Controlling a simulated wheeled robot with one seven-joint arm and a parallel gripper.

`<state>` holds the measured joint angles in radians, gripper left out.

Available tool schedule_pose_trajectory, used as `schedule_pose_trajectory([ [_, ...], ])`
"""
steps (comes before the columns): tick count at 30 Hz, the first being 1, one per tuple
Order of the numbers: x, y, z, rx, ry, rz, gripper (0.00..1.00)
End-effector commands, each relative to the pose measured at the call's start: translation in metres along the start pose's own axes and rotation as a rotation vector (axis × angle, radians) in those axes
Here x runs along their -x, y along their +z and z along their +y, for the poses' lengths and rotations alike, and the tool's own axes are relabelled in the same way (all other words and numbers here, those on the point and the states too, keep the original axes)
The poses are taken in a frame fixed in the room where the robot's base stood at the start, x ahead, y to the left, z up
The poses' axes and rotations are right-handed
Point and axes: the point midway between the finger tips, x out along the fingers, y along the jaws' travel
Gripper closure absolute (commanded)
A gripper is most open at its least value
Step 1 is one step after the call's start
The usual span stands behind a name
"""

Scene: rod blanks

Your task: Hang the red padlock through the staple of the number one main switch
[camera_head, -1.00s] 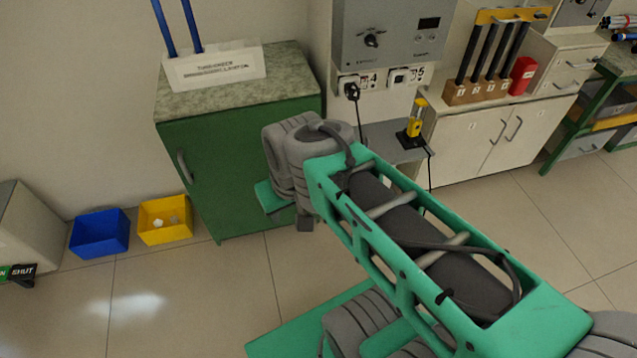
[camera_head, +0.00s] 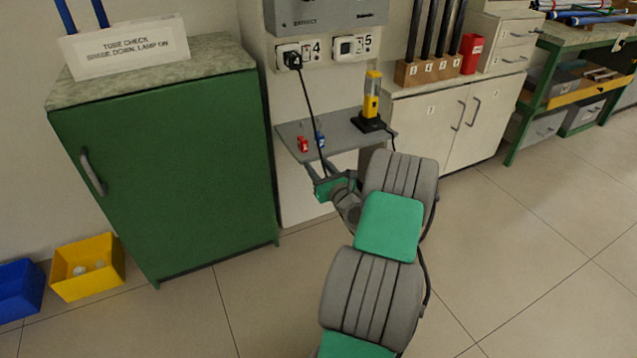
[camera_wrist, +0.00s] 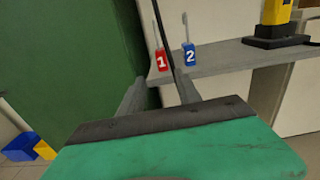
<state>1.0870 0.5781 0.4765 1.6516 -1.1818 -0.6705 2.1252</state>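The red padlock (camera_head: 303,144), marked 1, stands on the grey wall shelf (camera_head: 350,139), and its long thin shackle points up. In the wrist view the red padlock (camera_wrist: 161,60) is ahead, roughly in line with the gap between my fingers. A blue padlock (camera_head: 320,139), marked 2, stands just right of it and also shows in the wrist view (camera_wrist: 190,56). My gripper (camera_head: 318,170) is at the shelf's front edge, fingers apart and empty, short of the padlocks. It shows in the wrist view (camera_wrist: 158,92). I cannot make out the number one main switch or its staple.
A black cable (camera_head: 308,105) hangs from socket 4 (camera_head: 293,57) close by the padlocks. A yellow and black device (camera_head: 371,100) stands on the shelf's right part. A green cabinet (camera_head: 170,160) is close on the left. The floor at right is clear.

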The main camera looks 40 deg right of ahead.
Motion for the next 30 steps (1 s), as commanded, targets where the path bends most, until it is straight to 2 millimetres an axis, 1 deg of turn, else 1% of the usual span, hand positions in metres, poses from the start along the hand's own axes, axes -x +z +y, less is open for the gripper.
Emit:
schedule_pose_trajectory([
  [2,-0.001,-0.001,-0.006,-0.025,-0.012,-0.011,0.6],
  [5,-0.008,0.0,-0.005,-0.026,-0.011,-0.01,0.6],
  [24,-0.095,0.002,-0.004,-0.021,-0.008,-0.007,0.6],
  [30,-0.114,0.001,-0.005,-0.02,-0.009,-0.007,0.6],
])
